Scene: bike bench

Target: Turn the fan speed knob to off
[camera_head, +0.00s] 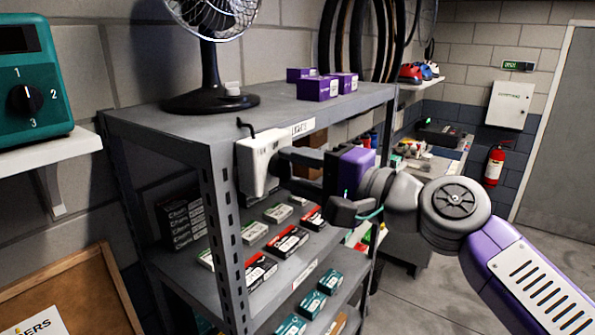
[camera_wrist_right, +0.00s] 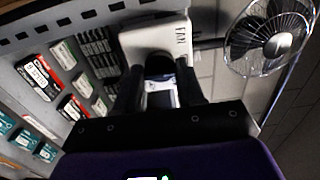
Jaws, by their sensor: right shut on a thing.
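A white control box (camera_head: 258,160) marked FAN is fixed at the front corner of the grey shelf unit. It also shows in the right wrist view (camera_wrist_right: 152,38), its label at the upper right. The fan speed knob (camera_wrist_right: 158,66) is a dark round shape on the box's face, mostly hidden between my fingers; its setting cannot be read. My right gripper (camera_head: 285,168) reaches the box from the right and is shut on the knob. In the wrist view its two dark fingers (camera_wrist_right: 160,84) stand on either side of the knob. My left gripper is not in view.
A black desk fan (camera_head: 210,75) stands on the top shelf beside purple boxes (camera_head: 318,88). Several small boxes (camera_head: 289,240) fill the lower shelves. A teal device (camera_head: 35,80) with a numbered dial sits on a white shelf at left. Open floor lies at right.

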